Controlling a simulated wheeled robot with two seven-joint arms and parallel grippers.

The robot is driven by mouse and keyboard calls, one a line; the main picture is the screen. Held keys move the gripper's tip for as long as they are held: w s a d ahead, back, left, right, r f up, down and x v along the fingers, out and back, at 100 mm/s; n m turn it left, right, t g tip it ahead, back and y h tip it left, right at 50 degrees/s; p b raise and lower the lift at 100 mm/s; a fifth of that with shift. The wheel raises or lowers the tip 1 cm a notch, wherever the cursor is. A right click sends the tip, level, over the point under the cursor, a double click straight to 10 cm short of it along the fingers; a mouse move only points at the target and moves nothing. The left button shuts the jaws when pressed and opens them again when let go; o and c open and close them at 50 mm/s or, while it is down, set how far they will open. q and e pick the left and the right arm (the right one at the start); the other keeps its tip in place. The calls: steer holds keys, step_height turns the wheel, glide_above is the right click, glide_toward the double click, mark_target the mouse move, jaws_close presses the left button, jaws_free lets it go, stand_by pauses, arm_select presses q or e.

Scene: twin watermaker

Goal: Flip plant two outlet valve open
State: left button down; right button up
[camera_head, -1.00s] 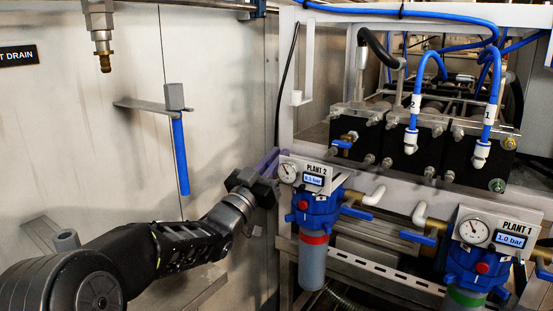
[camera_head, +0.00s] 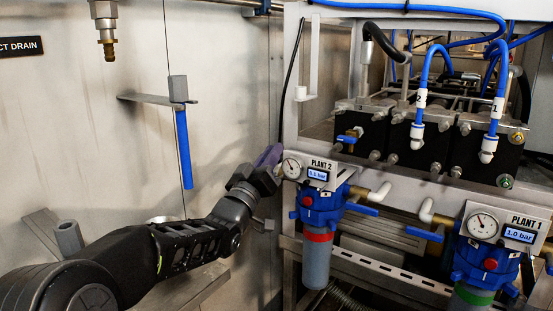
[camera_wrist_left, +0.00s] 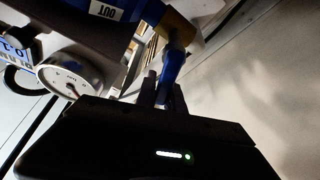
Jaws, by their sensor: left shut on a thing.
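The plant 2 filter (camera_head: 318,206) has a blue head, a grey bowl with a red band, and a dial gauge (camera_head: 291,167) beside its PLANT 2 label. My left gripper (camera_head: 268,156) is at the left of this gauge, with its fingers partly behind it. In the left wrist view, the outlet valve's blue handle (camera_wrist_left: 173,66) lies between my fingertips, below a brass fitting (camera_wrist_left: 180,29) and near an OUT label (camera_wrist_left: 107,11). My left gripper is shut on this handle. The head view hides the handle. My right gripper is out of view.
The plant 1 filter (camera_head: 484,262) stands at the lower right, with blue valve handles between the filters. A metal frame holds black pump blocks (camera_head: 407,143) above.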

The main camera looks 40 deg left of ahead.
arm_select(q)
steer(key=a+f+n+g+y+b, duration=0.3)
steer(key=f+n+g+b, duration=0.2)
steer(key=n, duration=1)
steer(key=shift+a+f+n, duration=0.3)
steer(key=shift+a+f, duration=0.1)
steer(key=shift+f, duration=0.1)
steer(key=c, duration=1.7)
jaws_free()
steer(key=shift+c, duration=0.2)
steer(key=shift+s, duration=0.15)
steer(key=v, duration=0.7)
steer(key=shift+s+d, duration=0.2)
steer(key=shift+s, duration=0.1)
